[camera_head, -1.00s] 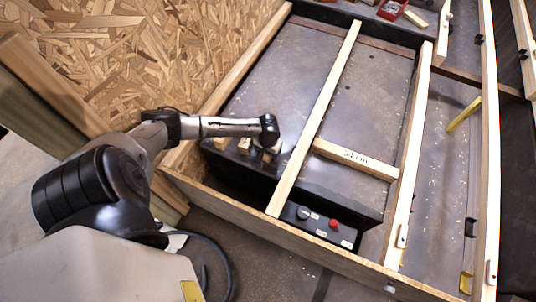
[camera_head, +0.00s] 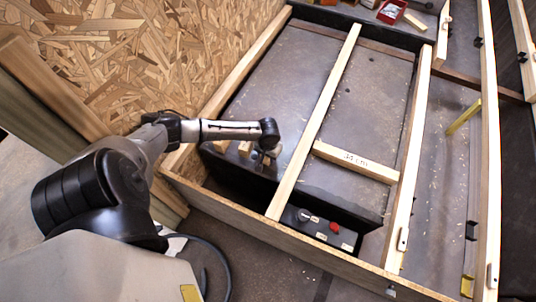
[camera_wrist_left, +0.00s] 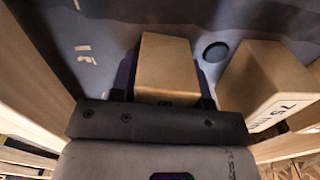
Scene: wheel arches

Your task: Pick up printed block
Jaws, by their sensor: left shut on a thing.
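A pale wooden block (camera_wrist_left: 167,62) sits between the two dark fingers of my left gripper (camera_wrist_left: 165,80) in the left wrist view. The gripper is shut on it. A dark printed mark shows at the block's near end, partly cut off by the gripper body. A second wooden block (camera_wrist_left: 268,82), printed "75", stands to the right, apart from the fingers. In the head view my left gripper (camera_head: 266,158) points down at the front left of the dark bench, mostly hidden by its own wrist. I cannot tell whether the held block is clear of the bench. My right gripper is not in view.
Long wooden rails (camera_head: 318,115) and a printed crosspiece (camera_head: 356,161) frame the dark bench (camera_head: 365,95). A control box with a red button (camera_head: 334,227) is at the front. A chipboard wall (camera_head: 150,50) rises at left.

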